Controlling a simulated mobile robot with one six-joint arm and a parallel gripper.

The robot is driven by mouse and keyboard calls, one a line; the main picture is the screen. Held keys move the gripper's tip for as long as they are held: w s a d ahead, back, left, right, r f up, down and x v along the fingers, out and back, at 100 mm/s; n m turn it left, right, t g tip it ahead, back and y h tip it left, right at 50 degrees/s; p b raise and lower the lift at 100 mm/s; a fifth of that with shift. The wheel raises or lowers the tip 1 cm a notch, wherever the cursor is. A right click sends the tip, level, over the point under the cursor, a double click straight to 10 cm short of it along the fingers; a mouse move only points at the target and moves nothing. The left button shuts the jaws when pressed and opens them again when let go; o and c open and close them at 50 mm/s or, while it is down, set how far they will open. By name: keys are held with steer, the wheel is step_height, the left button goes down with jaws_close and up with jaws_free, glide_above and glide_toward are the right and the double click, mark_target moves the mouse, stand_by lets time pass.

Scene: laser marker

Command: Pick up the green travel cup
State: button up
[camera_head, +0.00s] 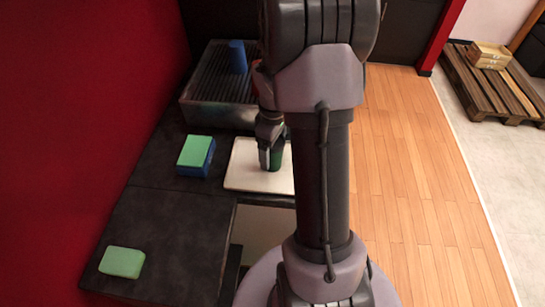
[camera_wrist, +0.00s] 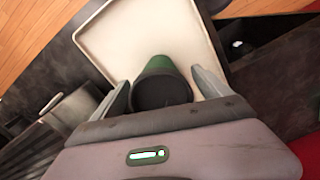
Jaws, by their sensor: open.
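The green travel cup (camera_head: 276,157) stands on a white tray (camera_head: 243,176) in the head view, partly hidden by my gripper (camera_head: 269,158) and arm. In the wrist view the cup (camera_wrist: 160,84) is green with a dark top, and lies between the two fingers of my gripper (camera_wrist: 160,95). The fingers are spread, one on each side of the cup, with a gap showing on both sides. The tray (camera_wrist: 130,40) is under the cup in that view.
A blue cup (camera_head: 237,57) stands on a ribbed metal rack (camera_head: 205,88) behind. A green-topped blue block (camera_head: 196,152) is left of the tray, and a green block (camera_head: 122,262) lies on the dark table (camera_head: 180,235) nearer. A red wall (camera_head: 80,100) bounds the left.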

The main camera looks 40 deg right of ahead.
steer(key=shift+r, duration=0.15)
steer(key=shift+c, duration=1.2)
steer(key=c, duration=0.7)
steer(key=shift+o, duration=0.2)
steer(key=shift+r, duration=0.15)
